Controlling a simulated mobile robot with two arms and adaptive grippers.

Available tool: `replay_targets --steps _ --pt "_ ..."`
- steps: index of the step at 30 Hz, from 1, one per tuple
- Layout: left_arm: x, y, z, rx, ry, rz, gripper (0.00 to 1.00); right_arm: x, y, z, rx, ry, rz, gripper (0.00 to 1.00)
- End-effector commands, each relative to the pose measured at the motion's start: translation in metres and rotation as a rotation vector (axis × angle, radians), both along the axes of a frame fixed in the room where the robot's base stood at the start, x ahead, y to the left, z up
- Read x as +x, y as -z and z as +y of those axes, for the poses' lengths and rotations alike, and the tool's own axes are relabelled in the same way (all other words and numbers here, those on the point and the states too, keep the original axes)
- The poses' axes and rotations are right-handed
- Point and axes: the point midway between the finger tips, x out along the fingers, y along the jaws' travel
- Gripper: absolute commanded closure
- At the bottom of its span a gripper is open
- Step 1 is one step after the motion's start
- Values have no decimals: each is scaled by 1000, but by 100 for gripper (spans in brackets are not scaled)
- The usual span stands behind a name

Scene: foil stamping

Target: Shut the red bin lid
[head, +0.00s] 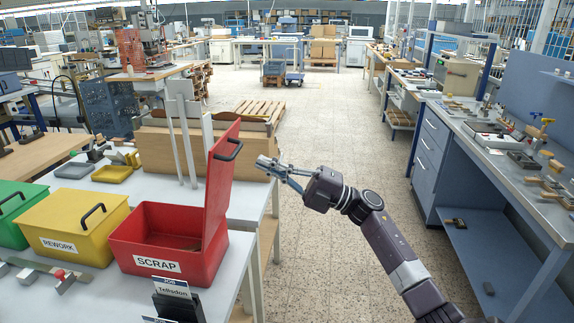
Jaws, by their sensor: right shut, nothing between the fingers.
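The red bin (150,222), labelled SCRAP, stands on the table at the lower left. Its red lid (221,180) is hinged on the right side and stands up, tilted slightly to the right, so the bin is open. A dark handle (231,150) is on the lid's outer face, near its top. My right gripper (266,165) is shut and empty, a little to the right of the lid's upper part, pointing left toward the handle. A small gap shows between fingertips and handle in the picture. My left gripper is not in view.
A yellow REWORK bin (72,224) and a green bin (16,206), both closed, stand left of the red bin. A job card holder (178,302) stands in front. Grey uprights (186,135) rise behind the lid. The aisle floor (325,130) is clear.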

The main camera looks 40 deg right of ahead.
Motion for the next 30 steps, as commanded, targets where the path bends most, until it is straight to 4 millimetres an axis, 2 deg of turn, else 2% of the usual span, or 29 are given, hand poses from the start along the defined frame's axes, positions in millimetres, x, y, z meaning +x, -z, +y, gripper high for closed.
replay_targets --steps 1,9,23,30 --pt "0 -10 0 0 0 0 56 7 -10 6 3 -1 -3 100" --pt "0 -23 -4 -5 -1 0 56 27 -17 24 2 0 1 100" --pt "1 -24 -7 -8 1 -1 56 30 -17 26 -1 0 2 100" --pt "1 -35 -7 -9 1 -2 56 41 -27 27 -39 0 41 100"
